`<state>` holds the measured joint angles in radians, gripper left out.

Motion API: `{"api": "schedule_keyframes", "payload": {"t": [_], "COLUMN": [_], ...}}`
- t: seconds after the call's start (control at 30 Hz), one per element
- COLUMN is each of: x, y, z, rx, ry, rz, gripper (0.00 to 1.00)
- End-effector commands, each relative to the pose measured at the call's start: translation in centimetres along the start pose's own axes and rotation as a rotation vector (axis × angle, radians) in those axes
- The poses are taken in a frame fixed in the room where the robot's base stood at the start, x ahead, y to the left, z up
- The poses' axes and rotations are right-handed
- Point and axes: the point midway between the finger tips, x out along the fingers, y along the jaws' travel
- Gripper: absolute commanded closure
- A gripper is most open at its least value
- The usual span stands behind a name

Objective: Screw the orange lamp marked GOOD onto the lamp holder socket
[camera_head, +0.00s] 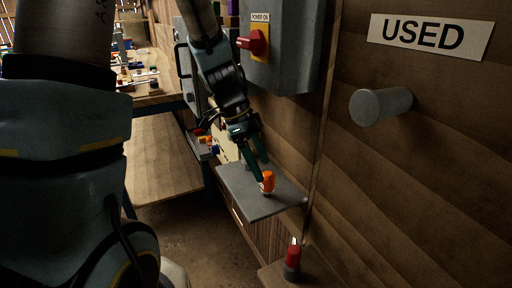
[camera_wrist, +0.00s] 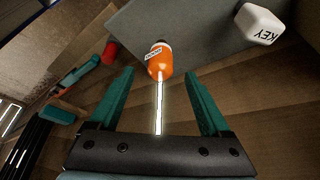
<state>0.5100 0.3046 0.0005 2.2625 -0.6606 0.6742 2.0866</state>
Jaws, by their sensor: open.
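My gripper (camera_head: 260,170) is open and empty, right beside the lamp. In the wrist view the lamp is just beyond and between the fingertips of my gripper (camera_wrist: 158,80), not clasped. A red lamp-like piece (camera_head: 293,255) stands in a dark base on a lower wooden ledge; I cannot tell whether that is the lamp holder socket.
A grey electrical box (camera_head: 285,55) with a red switch (camera_head: 252,43) is above the shelf. A grey peg (camera_head: 378,106) sticks out under a USED sign (camera_head: 432,35). A workbench (camera_head: 160,75) is behind.

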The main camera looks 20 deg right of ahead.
Motion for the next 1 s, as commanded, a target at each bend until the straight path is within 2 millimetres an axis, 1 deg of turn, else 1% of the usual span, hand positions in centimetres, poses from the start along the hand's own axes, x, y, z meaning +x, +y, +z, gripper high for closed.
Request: {"api": "schedule_keyframes", "payload": {"t": [0.03, 0.1, 0.3, 0.5, 0.73, 0.77, 1.0], "x": [0.9, 2.1, 4.7, 5.6, 5.7, 5.7, 5.7], "y": [0.1, 0.1, 0.1, 0.0, 0.0, 0.0, 0.0], "z": [0.0, 0.0, 0.0, 0.0, 0.0, 0.0, 0.0], "rx": [-0.002, -0.003, -0.002, -0.001, -0.001, -0.001, -0.001], "ry": [-0.001, 0.0, 0.001, -0.001, -0.001, -0.001, -0.001], "rz": [0.006, 0.005, 0.003, 0.0, 0.0, 0.0, 0.0], "gripper": [0.19, 0.19, 0.19, 0.19, 0.19, 0.2, 0.47]}}
